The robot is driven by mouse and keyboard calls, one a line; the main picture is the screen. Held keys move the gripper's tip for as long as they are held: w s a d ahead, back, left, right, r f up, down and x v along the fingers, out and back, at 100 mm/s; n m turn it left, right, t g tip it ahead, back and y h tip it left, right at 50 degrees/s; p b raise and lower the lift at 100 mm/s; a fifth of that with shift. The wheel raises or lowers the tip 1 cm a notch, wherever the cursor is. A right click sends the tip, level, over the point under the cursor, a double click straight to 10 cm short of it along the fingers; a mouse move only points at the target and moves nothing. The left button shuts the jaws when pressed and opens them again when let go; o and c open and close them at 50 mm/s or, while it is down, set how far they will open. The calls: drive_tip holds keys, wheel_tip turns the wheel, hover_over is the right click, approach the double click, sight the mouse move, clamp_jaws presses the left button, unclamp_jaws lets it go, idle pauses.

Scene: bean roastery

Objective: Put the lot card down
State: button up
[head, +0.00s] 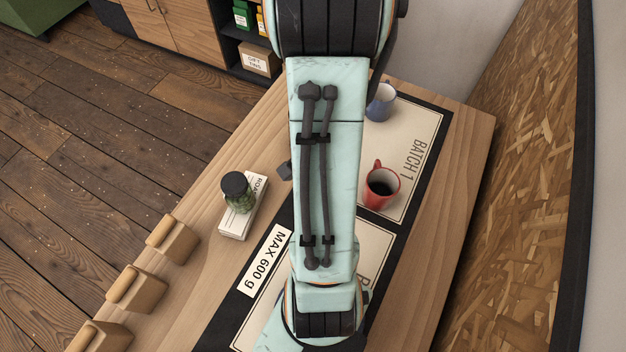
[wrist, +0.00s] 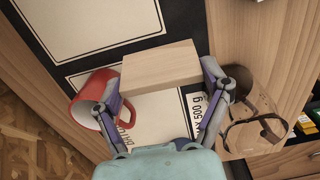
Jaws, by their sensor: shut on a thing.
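My gripper (wrist: 160,78) is shut on a plain pale wooden block (wrist: 160,64) in the wrist view, one finger at each end. No print shows on its visible faces, so I cannot tell whether it is the lot card. The block is over the black mat (wrist: 95,68) with cream panels. Whether it touches the mat is unclear. In the head view my arm hides the block and most of the gripper.
A red mug (head: 394,178) with dark contents stands on the BATCH 1 panel, close left of my gripper in the wrist view (wrist: 88,97). A blue-grey mug (head: 382,101) stands farther back. A dark-lidded jar (head: 237,190) stands on a white box (head: 236,226). Wooden blocks (head: 172,239) line the table edge.

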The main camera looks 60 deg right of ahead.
wheel_tip(320, 180, down, 8)
drive_tip(key=shift+r, duration=0.1)
idle(0.4)
drive_tip(key=o, duration=1)
